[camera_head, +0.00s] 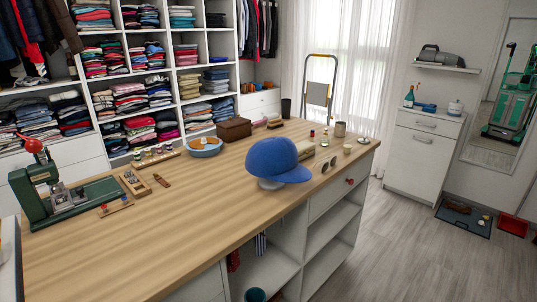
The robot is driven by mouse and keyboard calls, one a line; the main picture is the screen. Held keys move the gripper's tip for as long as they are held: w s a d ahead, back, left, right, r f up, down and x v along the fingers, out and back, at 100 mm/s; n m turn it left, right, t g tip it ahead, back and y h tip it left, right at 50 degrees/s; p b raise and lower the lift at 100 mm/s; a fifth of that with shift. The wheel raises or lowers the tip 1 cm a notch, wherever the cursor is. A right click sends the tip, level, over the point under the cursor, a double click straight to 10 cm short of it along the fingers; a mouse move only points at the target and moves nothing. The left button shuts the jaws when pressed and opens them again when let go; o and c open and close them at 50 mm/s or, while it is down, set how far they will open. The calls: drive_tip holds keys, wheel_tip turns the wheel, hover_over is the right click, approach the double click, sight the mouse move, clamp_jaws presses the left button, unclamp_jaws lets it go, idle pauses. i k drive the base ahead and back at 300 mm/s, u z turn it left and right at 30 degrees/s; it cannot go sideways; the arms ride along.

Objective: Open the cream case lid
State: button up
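A cream, low case-like thing (306,150) lies on the wooden island top (150,240), just behind and right of a blue cap (277,160). The cap hides part of it. It looks closed, but it is too small here to make out a lid seam or its opening side. A pair of sunglasses (329,164) lies just in front and to the right of it. My gripper is not in view.
Small bottles, a tin (340,129) and a dish (363,141) stand right of the case. A brown box (234,129) and blue basin (204,147) stand further left, a green press (65,195) at far left.

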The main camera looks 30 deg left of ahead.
sight(304, 147)
drive_tip(key=z, duration=0.95)
drive_tip(key=k, duration=0.6)
drive_tip(key=u, duration=1.75)
